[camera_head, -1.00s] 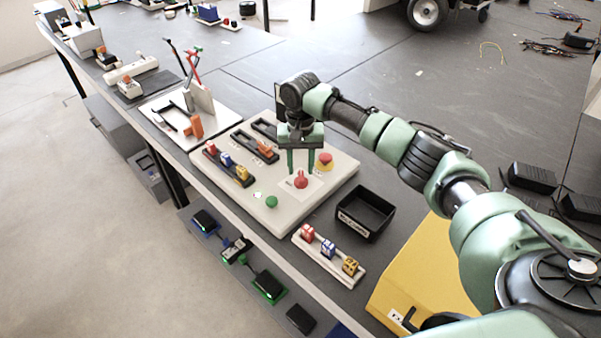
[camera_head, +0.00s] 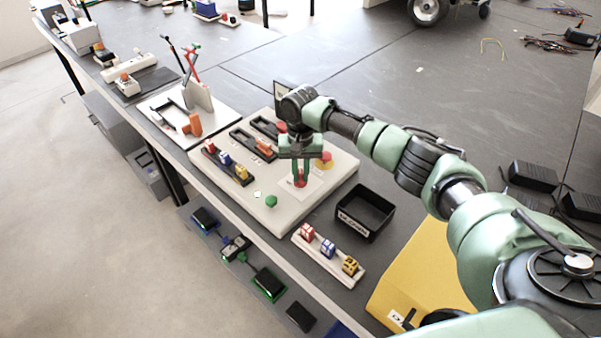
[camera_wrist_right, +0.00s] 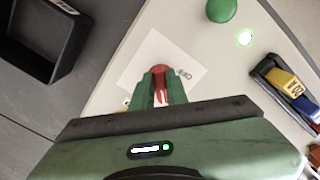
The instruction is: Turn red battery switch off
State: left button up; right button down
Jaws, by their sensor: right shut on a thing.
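The red battery switch (camera_head: 299,182) is on a white label on the pale panel (camera_head: 325,200). My right gripper (camera_head: 300,184) points down over it, with its green fingers closed on the two sides of the red knob. In the right wrist view the red switch (camera_wrist_right: 160,78) shows between the fingertips (camera_wrist_right: 160,85). My left gripper is not in view.
A green button (camera_head: 271,201) and a red-and-yellow button (camera_head: 324,160) are on the same panel. Colored plugs (camera_head: 226,160) are at its left.

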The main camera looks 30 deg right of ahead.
jog(key=shift+r, duration=0.1)
jog(key=n+p, duration=0.2)
jog(key=n, duration=0.1)
jog(key=shift+s+d+r+p, duration=0.1)
jog(key=shift+p, duration=0.2)
jog(key=n+p, duration=0.1)
jog(key=n, duration=0.3)
jog(key=shift+d+n+p, duration=0.2)
jog(key=shift+n+p, duration=0.15)
jog(key=shift+n, duration=0.05)
jog(key=n, duration=0.4)
jog(key=shift+d, duration=0.15)
jog(key=n, duration=0.6)
jog(key=shift+w+d, duration=0.2)
jog(key=shift+w, duration=0.15)
jog(key=c, duration=1.4)
grip_release()
